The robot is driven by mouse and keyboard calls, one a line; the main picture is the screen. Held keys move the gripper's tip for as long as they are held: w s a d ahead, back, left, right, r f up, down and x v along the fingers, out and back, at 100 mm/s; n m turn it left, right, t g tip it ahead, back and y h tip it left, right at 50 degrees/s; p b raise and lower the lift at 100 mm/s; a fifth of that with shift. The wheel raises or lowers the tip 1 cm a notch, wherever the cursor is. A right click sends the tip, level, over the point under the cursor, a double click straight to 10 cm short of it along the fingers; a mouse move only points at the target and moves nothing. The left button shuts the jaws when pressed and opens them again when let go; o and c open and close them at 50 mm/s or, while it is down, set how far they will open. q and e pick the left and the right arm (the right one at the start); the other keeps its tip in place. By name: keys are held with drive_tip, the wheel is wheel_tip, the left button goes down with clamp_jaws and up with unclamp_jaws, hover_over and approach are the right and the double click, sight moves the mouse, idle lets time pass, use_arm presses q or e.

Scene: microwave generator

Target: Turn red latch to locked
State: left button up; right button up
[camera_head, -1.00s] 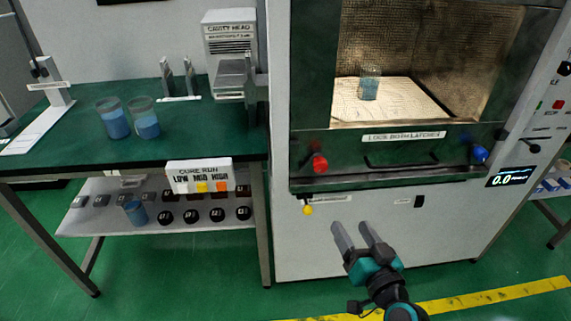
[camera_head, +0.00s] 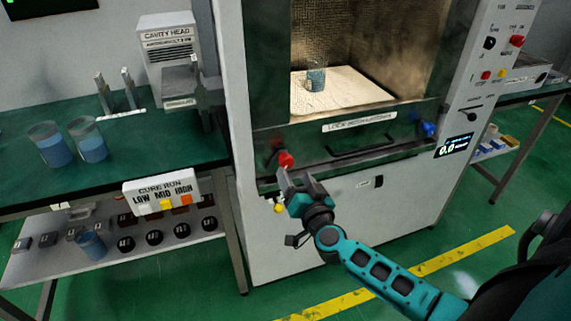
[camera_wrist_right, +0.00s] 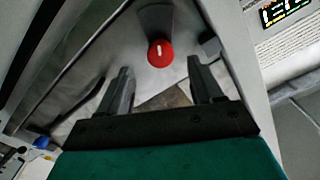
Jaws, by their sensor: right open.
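The red latch (camera_head: 286,159) is a round red knob at the lower left of the microwave door. In the right wrist view the red latch (camera_wrist_right: 160,53) shows a white mark on its face and sits just beyond the fingertips, between their lines. My right gripper (camera_head: 288,178) is just below the latch in the head view. Its two fingers are apart and empty in the right wrist view (camera_wrist_right: 158,72). A blue latch (camera_head: 428,129) is at the door's lower right. My left gripper is not in view.
A dark door handle (camera_head: 362,146) lies between the latches, under the label strip (camera_head: 360,121). A yellow knob (camera_head: 279,208) is just below my right gripper. A beaker (camera_head: 316,79) stands inside the cavity. A green bench (camera_head: 115,165) with beakers is at left.

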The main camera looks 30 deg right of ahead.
sight(288, 165)
drive_tip(key=b+x, duration=0.1)
drive_tip(key=x, duration=0.6)
drive_tip(key=shift+s, duration=0.1)
drive_tip(key=shift+c, duration=0.2)
drive_tip(key=c, duration=1)
